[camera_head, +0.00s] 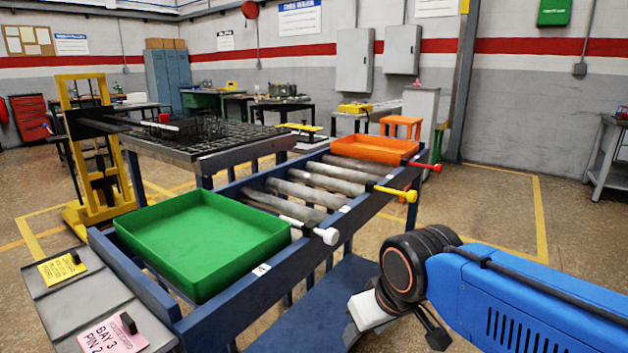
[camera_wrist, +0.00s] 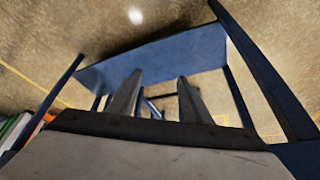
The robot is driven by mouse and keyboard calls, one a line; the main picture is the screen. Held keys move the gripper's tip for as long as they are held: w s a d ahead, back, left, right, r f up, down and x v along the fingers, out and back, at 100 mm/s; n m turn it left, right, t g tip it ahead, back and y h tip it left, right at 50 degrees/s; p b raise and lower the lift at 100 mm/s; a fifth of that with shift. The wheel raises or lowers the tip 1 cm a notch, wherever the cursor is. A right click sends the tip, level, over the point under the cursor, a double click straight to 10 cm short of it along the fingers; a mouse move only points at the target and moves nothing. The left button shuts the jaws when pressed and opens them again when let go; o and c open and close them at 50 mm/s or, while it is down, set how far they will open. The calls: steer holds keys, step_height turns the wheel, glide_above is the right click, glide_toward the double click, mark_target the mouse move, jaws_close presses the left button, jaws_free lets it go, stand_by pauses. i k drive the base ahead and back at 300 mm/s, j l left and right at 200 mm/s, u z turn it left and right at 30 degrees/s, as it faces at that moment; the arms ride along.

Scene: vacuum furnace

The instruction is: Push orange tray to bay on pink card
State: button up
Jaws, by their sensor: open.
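The orange tray (camera_head: 375,148) sits at the far end of the blue roller table. A pink card (camera_head: 113,337) reading "BAY 3 PIN 2" lies on a grey panel at the lower left, with a dark clip on it. A green tray (camera_head: 203,243) fills the near end of the table. Pins with a white knob (camera_head: 327,236), a yellow knob (camera_head: 410,195) and a red knob (camera_head: 435,168) stick out on the right side. My gripper (camera_head: 402,318) hangs right of the table, away from both trays; the wrist view shows its fingers (camera_wrist: 158,92) apart and empty.
A yellow card (camera_head: 62,268) lies behind the pink one. Bare rollers (camera_head: 305,187) lie between the trays. A black grid platform (camera_head: 210,145) on a yellow lifter (camera_head: 95,185) stands left of the table. The floor on the right (camera_head: 495,215) is clear. A blue lower shelf (camera_head: 325,300) lies underneath.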

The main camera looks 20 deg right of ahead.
mark_target(375, 148)
steer(key=l+z, duration=0.1)
steer(key=z, duration=0.25)
steer(key=i+l+z, duration=0.1)
steer(key=z, duration=0.3)
steer(key=i+z, duration=0.1)
steer(key=z, duration=0.25)
steer(key=i+l+z, duration=0.15)
steer(key=z, duration=0.3)
steer(key=i+l+z, duration=0.1)
steer(key=z, duration=0.35)
steer(key=i+z, duration=0.4)
steer(key=i, duration=0.55)
steer(key=i+u, duration=0.2)
steer(key=u, duration=0.3)
steer(key=i+l+u, duration=0.15)
steer(key=u, duration=0.35)
